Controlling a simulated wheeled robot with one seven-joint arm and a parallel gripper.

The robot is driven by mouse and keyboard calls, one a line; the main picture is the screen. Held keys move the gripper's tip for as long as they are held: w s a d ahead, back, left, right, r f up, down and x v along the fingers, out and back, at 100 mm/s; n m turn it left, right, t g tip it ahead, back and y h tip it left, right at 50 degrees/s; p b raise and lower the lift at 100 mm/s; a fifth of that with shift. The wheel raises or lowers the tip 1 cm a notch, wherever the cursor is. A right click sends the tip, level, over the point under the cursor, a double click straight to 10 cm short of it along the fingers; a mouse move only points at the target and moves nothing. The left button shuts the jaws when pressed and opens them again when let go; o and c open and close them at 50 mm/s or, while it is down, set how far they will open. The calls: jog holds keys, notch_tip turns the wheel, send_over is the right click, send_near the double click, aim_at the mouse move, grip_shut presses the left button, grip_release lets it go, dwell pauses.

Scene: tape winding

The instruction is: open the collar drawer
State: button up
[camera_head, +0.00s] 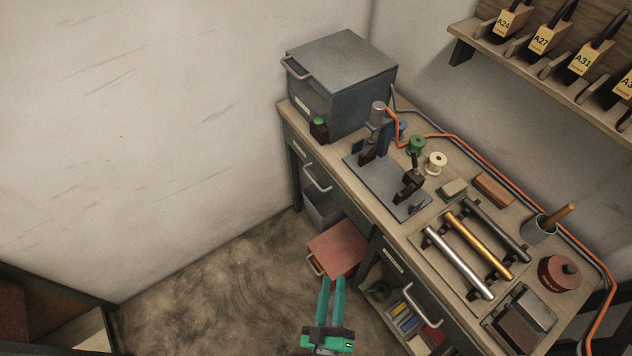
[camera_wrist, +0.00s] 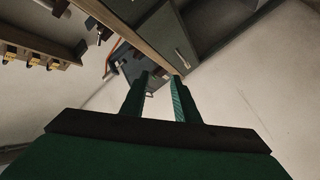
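The workbench has two dark green drawer fronts with bar handles. The left drawer (camera_head: 315,172) is under the bench's left end, and the right drawer (camera_head: 412,290) is nearer the middle. Both look shut. Their small labels are unreadable, so I cannot tell which is the collar drawer. My gripper (camera_head: 333,279) has green fingers and hangs over the floor in front of the bench, left of the right drawer and apart from both handles. In the wrist view the fingers (camera_wrist: 159,76) are apart with nothing between them. A green front with a handle (camera_wrist: 182,58) shows beyond them.
A red-topped box (camera_head: 338,248) stands beyond my fingertips, under the bench. An open shelf (camera_head: 405,325) with coloured items is below the right drawer. A grey metal box (camera_head: 345,85), spools, rods and an orange cable crowd the bench top. The floor at left is clear.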

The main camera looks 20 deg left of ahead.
jog(key=w+a+f+n+y, duration=0.2)
jog(key=w+a+n, duration=0.15)
jog(key=w, duration=0.25)
jog(key=w+a+f+n+y, duration=0.2)
jog(key=w+n, duration=0.3)
jog(key=w, duration=0.2)
jog(key=n+g+y, duration=0.1)
jog(key=n+y, duration=0.2)
jog(key=n, duration=0.4)
send_near(315, 182)
jog(key=x, duration=1)
jog(key=shift+w+f, duration=0.1)
jog(key=shift+f, duration=0.25)
jog(key=shift+c, duration=0.7)
grip_shut()
